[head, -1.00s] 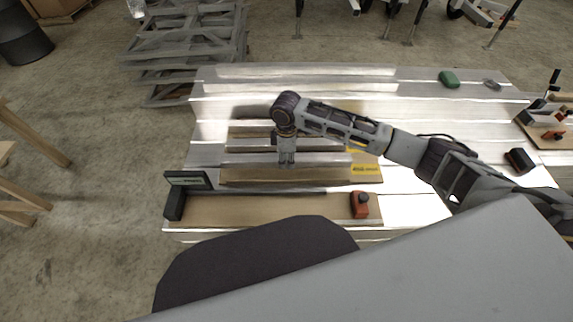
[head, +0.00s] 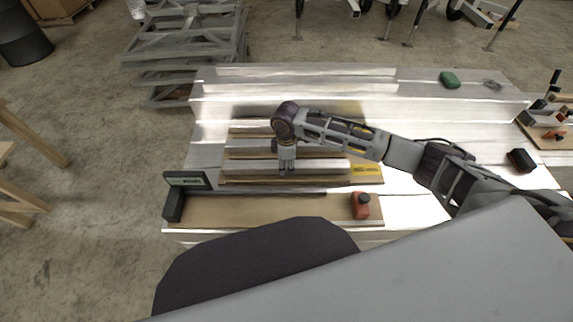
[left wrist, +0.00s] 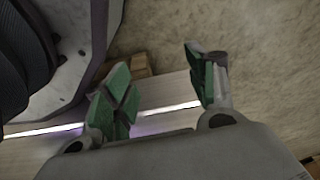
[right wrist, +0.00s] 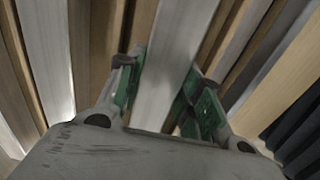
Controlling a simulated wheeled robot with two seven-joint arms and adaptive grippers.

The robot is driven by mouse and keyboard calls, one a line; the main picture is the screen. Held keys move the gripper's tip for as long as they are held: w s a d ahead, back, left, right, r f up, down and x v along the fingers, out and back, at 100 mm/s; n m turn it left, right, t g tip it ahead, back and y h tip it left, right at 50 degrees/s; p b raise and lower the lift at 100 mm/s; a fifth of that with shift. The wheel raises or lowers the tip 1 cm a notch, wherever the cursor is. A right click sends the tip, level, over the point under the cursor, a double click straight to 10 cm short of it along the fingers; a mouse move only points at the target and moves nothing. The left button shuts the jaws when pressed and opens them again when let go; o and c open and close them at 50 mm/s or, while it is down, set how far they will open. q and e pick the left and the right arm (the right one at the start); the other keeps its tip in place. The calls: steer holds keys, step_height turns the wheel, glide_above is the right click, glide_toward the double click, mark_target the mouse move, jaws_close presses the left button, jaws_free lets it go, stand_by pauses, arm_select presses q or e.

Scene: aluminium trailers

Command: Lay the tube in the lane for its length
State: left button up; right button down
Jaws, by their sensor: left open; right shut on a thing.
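The tube (head: 322,166) is a long silver metal bar lying left to right at a wooden board with raised strips and a yellow label (head: 367,170). My right gripper (head: 287,170) points down at its middle. In the right wrist view the right gripper (right wrist: 160,70) is shut on the tube (right wrist: 174,40), which runs lengthwise between its green pads, with wooden strips and metal lanes on both sides. Whether the tube touches the lane floor cannot be told. My left gripper (left wrist: 160,80) is open and empty; it is outside the head view.
The metal bench (head: 215,155) carries a front wooden board (head: 270,208) with a black block (head: 173,204) and a red-orange tool (head: 360,205). A dark sign (head: 187,179) stands at the left. A green object (head: 449,79) and a black item (head: 520,160) lie to the right.

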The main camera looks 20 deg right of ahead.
steer(key=c, duration=1)
jaws_free()
steer(key=shift+o, duration=0.2)
steer(key=shift+r, duration=0.7)
step_height(320, 180, up, 9)
steer(key=shift+f+p, duration=0.1)
steer(key=shift+p, duration=0.95)
arm_select(q)
steer(key=s+a+f, duration=0.3)
steer(key=s+f, duration=0.1)
steer(key=shift+s, duration=0.2)
arm_select(e)
steer(key=shift+r, duration=0.95)
arm_select(q)
steer(key=shift+w, duration=0.1)
